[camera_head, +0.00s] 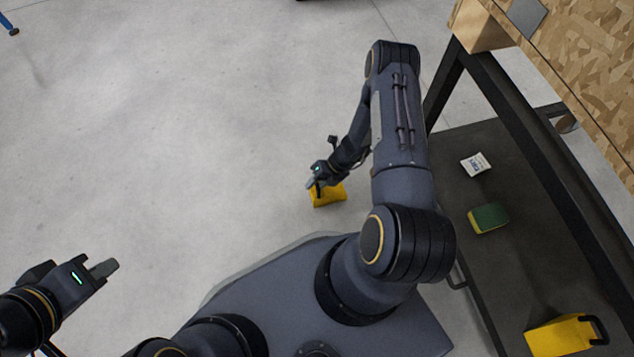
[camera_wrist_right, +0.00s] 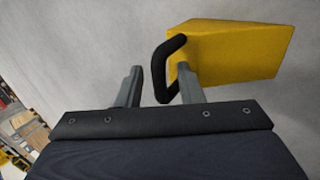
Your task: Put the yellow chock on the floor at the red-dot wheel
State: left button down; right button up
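A yellow chock (camera_head: 328,197) with a black handle appears to rest on the grey floor, left of a dark cart. It also shows large in the right wrist view (camera_wrist_right: 235,52). My right gripper (camera_head: 314,185) is at it. In the right wrist view its two fingers (camera_wrist_right: 158,80) stand apart, with the black handle's outer bar in the gap; the right finger overlaps the handle's loop. I see no clear grip. My left gripper (camera_head: 104,268) is over bare floor at lower left, away from the chock; its opening is unclear. No red dot is visible.
A second yellow chock (camera_head: 562,337) with a black handle lies on the cart's dark lower shelf (camera_head: 450,165). A green and yellow sponge (camera_head: 488,218) and a small white box (camera_head: 475,165) are there too. Floor (camera_head: 180,120) to the left is clear.

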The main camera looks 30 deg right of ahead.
jog(key=p+v, duration=0.5)
jog(key=v, duration=0.7)
jog(key=w+a+r+n+t, duration=0.1)
jog(key=a+r+n, duration=0.1)
jog(key=r+n, duration=0.95)
jog(key=w+a+r+n+t, duration=0.1)
jog(key=a+r+n, duration=0.3)
jog(key=r, duration=1.5)
jog(key=s+a+r+n+t+h, duration=0.1)
jog(key=s+a+r+n, duration=0.1)
jog(key=s+r+n, duration=0.4)
jog(key=s+a+r+n+t+h, duration=0.1)
jog(key=s+a+r+n, duration=0.1)
jog(key=s+r+n, duration=0.4)
jog(key=shift+s+a+n+h, duration=0.25)
jog(key=shift+s+n, duration=2.4)
jog(key=shift+n, duration=2.1)
jog(key=shift+r, duration=0.1)
